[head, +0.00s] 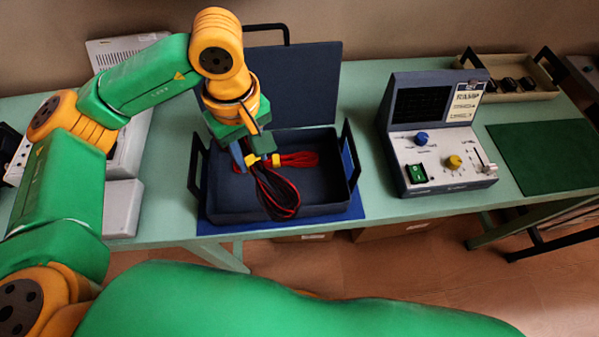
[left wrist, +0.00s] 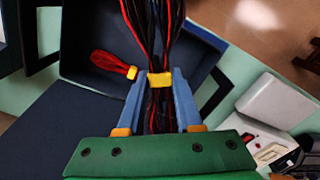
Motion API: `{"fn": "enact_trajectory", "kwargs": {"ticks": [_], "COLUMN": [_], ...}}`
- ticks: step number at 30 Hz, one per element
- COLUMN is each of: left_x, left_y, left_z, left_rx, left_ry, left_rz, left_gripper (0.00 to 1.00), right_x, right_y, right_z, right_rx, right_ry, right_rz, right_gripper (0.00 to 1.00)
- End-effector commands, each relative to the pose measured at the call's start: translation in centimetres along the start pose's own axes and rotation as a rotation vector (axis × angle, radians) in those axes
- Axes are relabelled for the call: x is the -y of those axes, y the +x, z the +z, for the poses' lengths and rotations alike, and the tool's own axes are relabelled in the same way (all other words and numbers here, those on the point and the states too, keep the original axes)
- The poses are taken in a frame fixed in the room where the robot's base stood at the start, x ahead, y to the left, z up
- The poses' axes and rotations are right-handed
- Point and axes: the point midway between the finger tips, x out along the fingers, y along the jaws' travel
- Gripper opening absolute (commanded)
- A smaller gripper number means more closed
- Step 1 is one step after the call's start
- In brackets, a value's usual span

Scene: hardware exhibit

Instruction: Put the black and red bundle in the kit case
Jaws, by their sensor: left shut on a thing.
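The black and red bundle (head: 275,192) is a looped cable with a yellow tie. My left gripper (head: 252,157) points down over the kit case and is shut on the bundle at its tie. In the left wrist view the bundle (left wrist: 155,30) lies between the two blue fingers (left wrist: 160,100). The kit case (head: 290,215) is a dark blue open box with its lid (head: 300,80) raised behind it. The bundle's loops hang over the case interior; I cannot tell whether they touch the floor. My right gripper is not in view.
A red bundle (head: 302,159) with a yellow tie lies in the case. Black handles (head: 349,155) stand at the case's sides. A control unit (head: 440,140) stands to the right, with a green mat (head: 545,157) and a tray (head: 510,92) beyond. A grey device (head: 122,205) is at left.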

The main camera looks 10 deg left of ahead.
Motion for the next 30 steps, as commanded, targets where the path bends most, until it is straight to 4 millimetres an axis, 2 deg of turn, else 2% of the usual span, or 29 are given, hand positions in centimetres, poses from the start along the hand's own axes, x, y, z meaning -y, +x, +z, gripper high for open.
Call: {"fn": "enact_trajectory", "kwargs": {"ticks": [1, 6, 9, 12, 14, 25, 27, 30], "left_x": [-0.6, -2.2, -2.9, -3.2, -3.3, -3.2, -3.2, -3.3], "left_y": [1.8, 3.2, 3.7, 4.1, 4.7, 12.6, 13.6, 14.1], "left_z": [0.2, 0.7, 0.9, 1.1, 1.2, 1.3, 1.3, 1.3], "left_rx": [0.003, 0.005, 0.007, 0.009, 0.009, 0.008, 0.008, 0.007], "left_ry": [-0.135, -0.614, -0.833, -0.979, -1.024, -1.044, -1.044, -1.041], "left_rz": [-0.002, -0.004, -0.010, -0.015, -0.018, -0.022, -0.020, -0.015], "left_gripper": [0.00, 0.00, 0.00, 0.00, 0.00, 0.00, 0.00, 0.00], "right_x": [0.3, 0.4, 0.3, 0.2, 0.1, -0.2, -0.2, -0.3], "right_y": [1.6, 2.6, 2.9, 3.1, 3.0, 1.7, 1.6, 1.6], "right_z": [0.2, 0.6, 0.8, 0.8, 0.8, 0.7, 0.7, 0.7], "right_rx": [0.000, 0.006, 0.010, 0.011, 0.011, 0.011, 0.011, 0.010], "right_ry": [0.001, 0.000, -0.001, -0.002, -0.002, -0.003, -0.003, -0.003], "right_rz": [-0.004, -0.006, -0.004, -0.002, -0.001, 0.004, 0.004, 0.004], "right_gripper": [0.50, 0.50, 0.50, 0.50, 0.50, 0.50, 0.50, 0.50]}}
